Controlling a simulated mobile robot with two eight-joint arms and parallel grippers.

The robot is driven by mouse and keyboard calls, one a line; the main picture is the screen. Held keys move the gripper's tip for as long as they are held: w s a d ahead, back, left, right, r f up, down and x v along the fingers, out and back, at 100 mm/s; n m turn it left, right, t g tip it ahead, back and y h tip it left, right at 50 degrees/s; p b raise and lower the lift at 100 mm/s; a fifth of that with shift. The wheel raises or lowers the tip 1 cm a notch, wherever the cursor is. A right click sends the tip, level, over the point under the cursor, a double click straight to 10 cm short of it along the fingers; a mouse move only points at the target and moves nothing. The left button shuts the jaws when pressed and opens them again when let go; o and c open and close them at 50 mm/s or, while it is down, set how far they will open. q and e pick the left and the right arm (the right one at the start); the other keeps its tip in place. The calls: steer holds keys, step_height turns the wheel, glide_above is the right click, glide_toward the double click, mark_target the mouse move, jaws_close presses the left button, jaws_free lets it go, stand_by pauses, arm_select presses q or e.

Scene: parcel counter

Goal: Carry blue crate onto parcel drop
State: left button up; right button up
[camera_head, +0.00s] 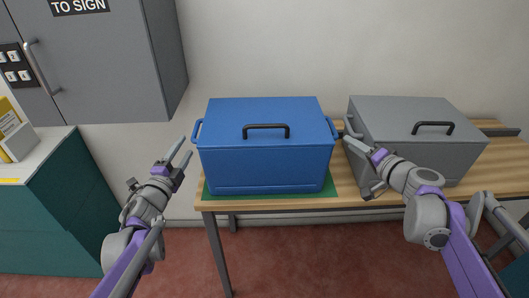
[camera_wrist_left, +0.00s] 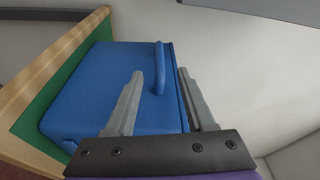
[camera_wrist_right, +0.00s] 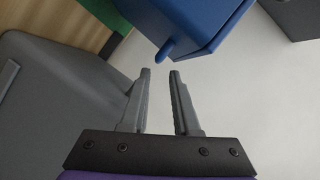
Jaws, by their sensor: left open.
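My right gripper (camera_head: 345,140) is at the right side, near the right handle (camera_head: 332,127). In the right wrist view its empty fingers have a gap, with that handle just ahead of the tips. No surface is labelled parcel drop.
A grey lidded crate (camera_head: 420,165) stands close on the right, behind my right gripper. A teal counter (camera_head: 50,205) with a white top is at the left, with a yellow-and-white box (camera_head: 14,138) on it. A grey cabinet (camera_head: 105,60) hangs above. Red floor lies in front.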

mark_target(195, 129)
arm_select(q)
steer(key=w, duration=0.3)
steer(key=w+d, duration=0.1)
steer(key=w, duration=0.5)
steer(key=shift+d+r, duration=0.15)
steer(key=shift+d, duration=0.1)
arm_select(e)
steer(key=x, duration=0.9)
arm_select(q)
steer(key=c, duration=0.4)
arm_select(e)
steer(key=c, duration=0.4)
arm_select(q)
jaws_close()
arm_select(e)
jaws_close()
